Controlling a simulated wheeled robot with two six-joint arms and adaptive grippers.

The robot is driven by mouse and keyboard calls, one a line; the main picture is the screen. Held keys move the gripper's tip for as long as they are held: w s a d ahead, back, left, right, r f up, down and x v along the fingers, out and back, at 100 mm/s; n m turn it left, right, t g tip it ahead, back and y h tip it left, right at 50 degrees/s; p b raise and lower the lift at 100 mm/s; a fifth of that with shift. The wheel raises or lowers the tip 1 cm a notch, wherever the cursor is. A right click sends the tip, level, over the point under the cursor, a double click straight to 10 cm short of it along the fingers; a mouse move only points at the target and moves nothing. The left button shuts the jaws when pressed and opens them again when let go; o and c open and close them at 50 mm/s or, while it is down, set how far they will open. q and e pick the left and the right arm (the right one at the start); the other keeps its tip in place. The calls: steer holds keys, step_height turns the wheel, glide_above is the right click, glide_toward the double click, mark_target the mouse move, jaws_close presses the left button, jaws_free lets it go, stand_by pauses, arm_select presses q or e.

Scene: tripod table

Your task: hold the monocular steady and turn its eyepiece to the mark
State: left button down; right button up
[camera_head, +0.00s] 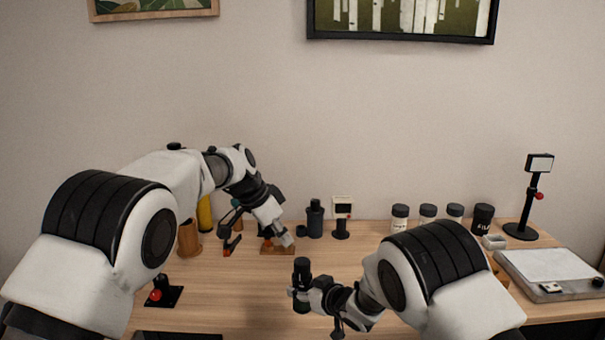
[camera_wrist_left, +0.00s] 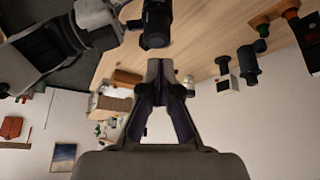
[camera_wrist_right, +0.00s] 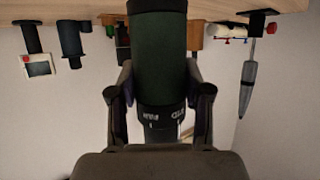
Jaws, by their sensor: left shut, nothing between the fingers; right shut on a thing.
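The monocular (camera_head: 302,272) is a dark upright cylinder above the front middle of the table. My right gripper (camera_head: 298,293) is shut around its body. In the right wrist view the green barrel of the monocular (camera_wrist_right: 158,50) stands between the fingers, with a dark ring and white lettering near its bottom; the mark cannot be made out. My left gripper (camera_head: 287,240) is shut and empty, farther back and above the monocular. In the left wrist view its closed fingertips (camera_wrist_left: 160,68) point towards the dark end of the monocular (camera_wrist_left: 157,28), apparently apart from it.
A wooden block (camera_head: 277,249) lies behind my left gripper. Several jars stand back right, near a tray (camera_head: 553,272). A black base with red knob (camera_head: 157,295) stands front left.

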steer(key=shift+r, duration=0.1)
arm_select(q)
glide_above(294, 274)
steer(key=s+a, duration=0.2)
step_height(294, 274, down, 7)
steer(key=shift+w+a+r, duration=0.1)
arm_select(e)
steer(key=shift+s, duration=0.1)
steer(key=shift+d, duration=0.1)
arm_select(q)
steer(key=shift+w+d, duration=0.15)
steer(key=shift+d, duration=0.1)
